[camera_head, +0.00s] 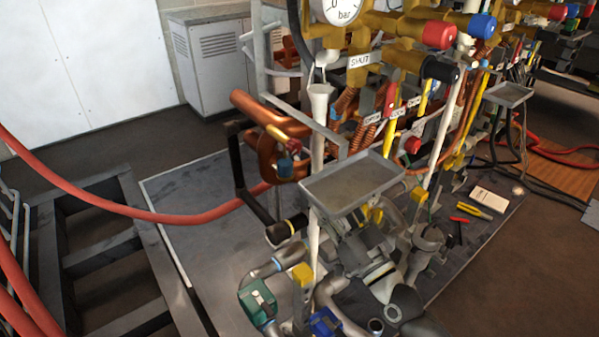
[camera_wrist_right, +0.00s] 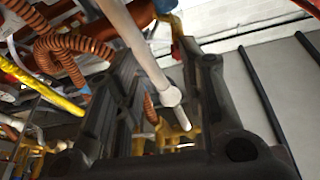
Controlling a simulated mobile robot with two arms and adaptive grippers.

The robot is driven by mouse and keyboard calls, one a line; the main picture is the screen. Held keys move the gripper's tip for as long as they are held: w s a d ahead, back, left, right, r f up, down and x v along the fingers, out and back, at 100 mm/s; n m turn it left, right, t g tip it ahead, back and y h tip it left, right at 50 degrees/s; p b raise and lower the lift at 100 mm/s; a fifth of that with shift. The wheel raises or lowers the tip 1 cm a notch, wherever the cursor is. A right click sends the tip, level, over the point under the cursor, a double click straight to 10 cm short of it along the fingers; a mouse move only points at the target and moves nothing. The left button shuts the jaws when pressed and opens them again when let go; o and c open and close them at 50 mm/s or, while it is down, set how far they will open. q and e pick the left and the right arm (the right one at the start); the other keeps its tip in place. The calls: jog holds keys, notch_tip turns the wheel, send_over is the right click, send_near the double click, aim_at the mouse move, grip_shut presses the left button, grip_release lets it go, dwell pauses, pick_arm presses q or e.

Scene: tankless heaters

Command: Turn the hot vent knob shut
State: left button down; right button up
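In the head view, a red knob (camera_head: 438,35) and a blue knob (camera_head: 481,26) sit on brass valves at the upper right. A black knob (camera_head: 441,69) is just below them, and a smaller red knob (camera_head: 412,145) is lower on the rig. A white tag (camera_head: 359,61) reads "SHUT". I cannot tell which knob is the hot vent one. My right gripper (camera_wrist_right: 162,75) shows only in its wrist view, its two dark fingers apart. A pale pipe (camera_wrist_right: 145,50) shows between them; I cannot tell whether they touch it. My left gripper is not in view.
A grey metal tray (camera_head: 352,184) juts from the rig, above pumps and fittings. A pressure gauge (camera_head: 338,8) is at the top. A red hose (camera_head: 110,205) crosses the left side over dark metal framing. The floor sheet left of the rig (camera_head: 205,195) is mostly clear.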

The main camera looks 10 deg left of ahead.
aim_at(296, 151)
jog(key=shift+y, duration=0.5)
jog(key=w+a+r, duration=0.1)
jog(key=a+r, duration=0.1)
jog(key=w+a+r, duration=0.4)
jog(key=shift+a+r, duration=0.1)
jog(key=shift+a, duration=0.2)
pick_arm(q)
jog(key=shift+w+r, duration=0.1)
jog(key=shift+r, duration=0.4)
pick_arm(e)
jog(key=shift+x, duration=0.8)
jog(key=shift+c, duration=0.3)
jog(key=c, duration=0.7)
